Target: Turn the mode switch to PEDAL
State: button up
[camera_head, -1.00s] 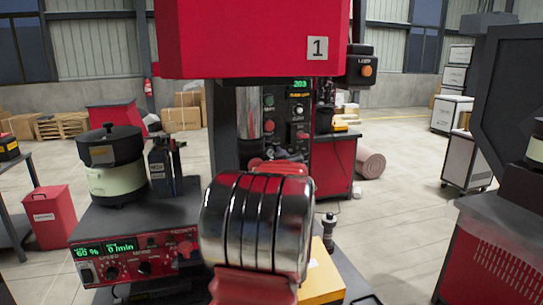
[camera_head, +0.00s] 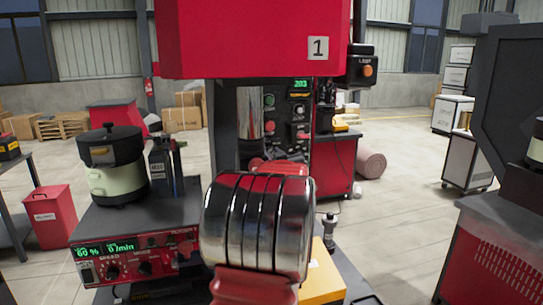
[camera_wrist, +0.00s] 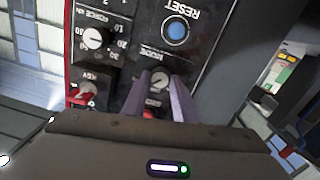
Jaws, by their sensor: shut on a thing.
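In the wrist view the mode switch (camera_wrist: 158,80) is a small round knob on a dark panel, under upside-down MODE lettering. My gripper (camera_wrist: 161,82) has its two purple-grey fingers on either side of the knob, shut on it. The fingers and the gripper body hide part of the knob and its markings, so I cannot read which position it points to. In the head view my arm's shiny wrist blocks the fingers and the switch.
A blue RESET button (camera_wrist: 176,31), a FORCE dial (camera_wrist: 95,38) and a red key switch (camera_wrist: 82,97) are close by on the panel. In the head view a bowl feeder (camera_head: 112,165) stands left on its control box (camera_head: 135,255). The red press head (camera_head: 250,40) hangs above.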

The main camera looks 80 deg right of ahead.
jog(key=shift+w+a+f+n, duration=0.1)
jog(key=shift+a+n, duration=0.05)
jog(key=shift+n, duration=0.15)
jog(key=n, duration=0.4)
jog(key=shift+f, duration=0.1)
jog(key=n, duration=0.4)
jog(key=shift+w+f+n, duration=0.1)
jog(key=shift+n, duration=0.3)
jog(key=n, duration=0.4)
jog(key=shift+n, duration=0.3)
jog(key=shift+f+n+t, duration=0.1)
jog(key=shift+n+t, duration=0.2)
jog(key=shift+n, duration=1.9)
jog(key=o, duration=1)
jog(key=shift+o, duration=0.4)
